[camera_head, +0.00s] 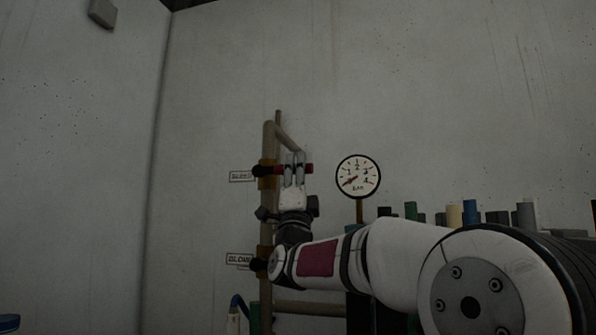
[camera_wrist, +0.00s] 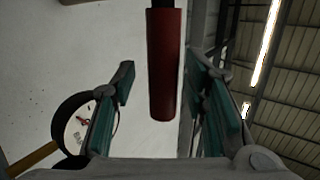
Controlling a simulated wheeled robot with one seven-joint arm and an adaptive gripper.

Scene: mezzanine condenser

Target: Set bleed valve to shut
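The upper valve (camera_head: 267,170) is a brass-coloured body on a vertical tan pipe, with a small label (camera_head: 241,176) on its left that is too small to read surely. Its red lever handle (camera_head: 309,168) sticks out to the right. My gripper (camera_head: 294,156) points up in front of this valve, hiding part of the handle. In the wrist view the red handle (camera_wrist: 165,75) lies between my two teal-padded fingers, with gaps on both sides. My gripper (camera_wrist: 160,75) is open. A lower valve (camera_head: 263,261) with another label (camera_head: 239,260) sits below, partly behind my arm.
A round pressure gauge (camera_head: 358,177) stands on a stem right of the handle; it also shows at left in the wrist view (camera_wrist: 80,122). Several coloured cylinders (camera_head: 470,212) stand at the right behind my arm. The wall (camera_head: 220,80) above and left is mostly bare.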

